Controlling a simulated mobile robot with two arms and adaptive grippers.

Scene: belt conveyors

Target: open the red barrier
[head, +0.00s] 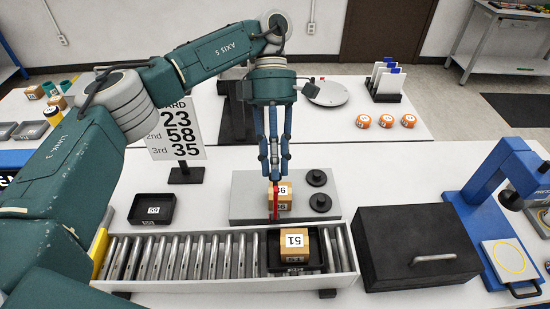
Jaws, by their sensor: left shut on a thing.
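The red barrier (275,203) is a narrow red piece at the front edge of a grey plate (247,203), beside the roller conveyor. My left gripper (274,177) reaches down from above and is shut on the barrier's upper end. The fingers hide part of it. A cardboard box (284,200) with white number labels stands on the plate right beside the barrier; I cannot tell if they touch. My right gripper is not in view.
A box labelled 51 (294,242) sits in a black tray on the roller conveyor (190,258). A black lidded case (414,240) and a blue press (490,190) stand to the right.

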